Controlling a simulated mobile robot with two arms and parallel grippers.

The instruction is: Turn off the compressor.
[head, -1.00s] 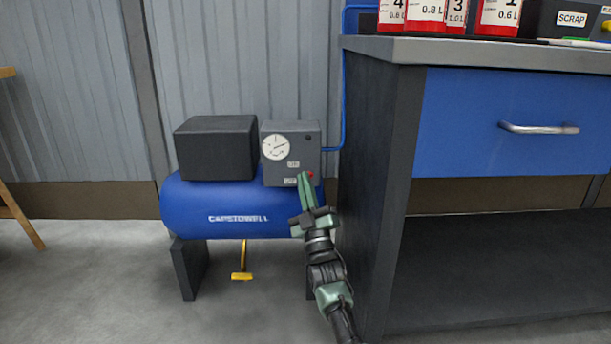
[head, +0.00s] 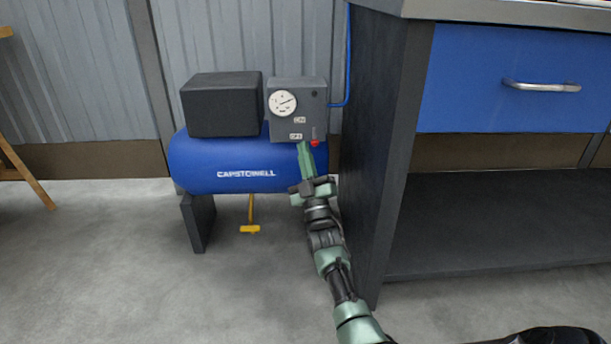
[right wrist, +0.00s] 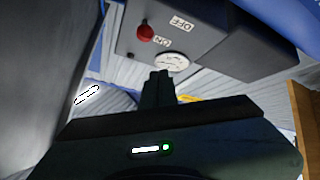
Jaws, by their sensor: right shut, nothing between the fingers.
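The compressor (head: 225,160) has a blue tank and a grey control box (head: 297,100) with a round white gauge. A red-tipped lever (head: 314,143) is at the box's lower right edge, beside and slightly below the lower label. In the right wrist view the red knob (right wrist: 145,32) shows near the OFF label (right wrist: 181,24) and ON label (right wrist: 163,41), upside down. My right gripper (head: 304,146) is shut and empty, its tip just left of the red knob. In the right wrist view a gap shows between fingertips and knob; I cannot tell the depth. My left gripper is out of view.
A workbench (head: 375,130) with a blue drawer (head: 520,80) stands close on the right of the compressor. A yellow-handled part (head: 250,228) hangs under the tank. A wooden leg (head: 25,170) is at far left. The floor in front is clear.

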